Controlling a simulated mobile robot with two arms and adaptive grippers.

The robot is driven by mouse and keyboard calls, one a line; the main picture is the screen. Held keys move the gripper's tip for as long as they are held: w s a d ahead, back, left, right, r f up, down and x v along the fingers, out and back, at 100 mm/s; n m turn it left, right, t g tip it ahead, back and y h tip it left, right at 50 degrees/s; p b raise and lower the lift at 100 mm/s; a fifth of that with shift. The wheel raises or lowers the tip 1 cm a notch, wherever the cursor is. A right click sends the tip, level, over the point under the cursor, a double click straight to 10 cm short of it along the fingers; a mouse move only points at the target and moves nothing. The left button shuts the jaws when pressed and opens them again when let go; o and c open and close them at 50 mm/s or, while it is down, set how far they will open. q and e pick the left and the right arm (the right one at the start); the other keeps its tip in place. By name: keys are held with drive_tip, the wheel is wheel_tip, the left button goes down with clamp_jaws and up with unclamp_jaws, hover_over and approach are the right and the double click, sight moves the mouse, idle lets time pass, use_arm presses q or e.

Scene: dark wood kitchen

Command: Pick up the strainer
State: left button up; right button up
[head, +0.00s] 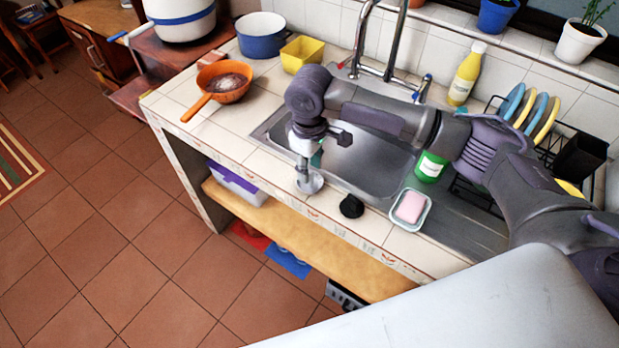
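An orange, long-handled round vessel with a grey, speckled inside, which looks like the strainer (238,97), sits on the tiled counter at the left. Its handle points toward the counter's front left edge. My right gripper (304,178) points down near the counter's front edge, to the right of the orange vessel and apart from it. A small shiny round metal piece (314,184) shows at its fingertips. I cannot tell what this piece is or whether the fingers hold it. My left gripper is out of view.
A blue pot (262,43) and a yellow tub (301,55) stand behind the orange vessel. The sink (370,165) lies partly under my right arm. A black round item (351,207) and a soap dish (425,219) sit at the front edge.

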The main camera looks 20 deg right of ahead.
drive_tip(key=shift+f, duration=1.15)
clamp_jaws()
drive_tip(key=shift+r, duration=0.1)
